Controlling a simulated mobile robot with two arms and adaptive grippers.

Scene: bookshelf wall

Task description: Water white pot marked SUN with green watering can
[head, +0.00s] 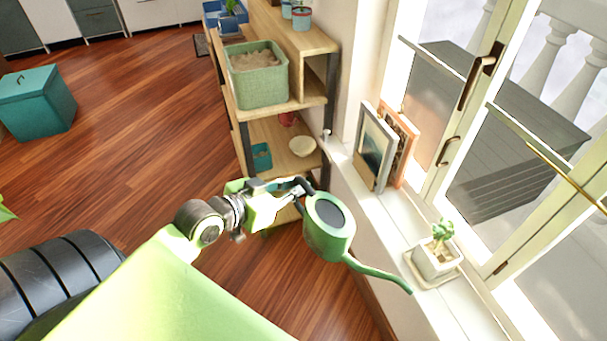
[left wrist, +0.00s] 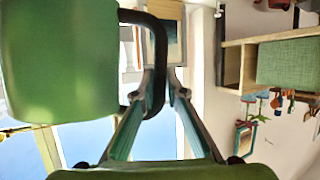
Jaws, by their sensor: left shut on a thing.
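The green watering can (head: 328,238) hangs in the air beside the window sill, its spout reaching toward the lower right. My left gripper (head: 299,191) is shut on its dark handle; the left wrist view shows the handle (left wrist: 160,50) between the fingertips (left wrist: 168,84) and the can's green body (left wrist: 58,62) at left. A small white pot (head: 437,262) with a green plant (head: 441,234) stands on a saucer (head: 458,279) on the sill. The spout tip is left of and below the pot in the picture, apart from it. I cannot read a marking on the pot. My right gripper is not in view.
Two framed pictures (head: 376,146) lean on the sill (head: 392,222) behind the pot. A wooden shelf (head: 312,101) with a green planter box (head: 257,88) and a small bowl (head: 302,147) stands beyond the can. A teal box (head: 38,101) sits on the floor at left.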

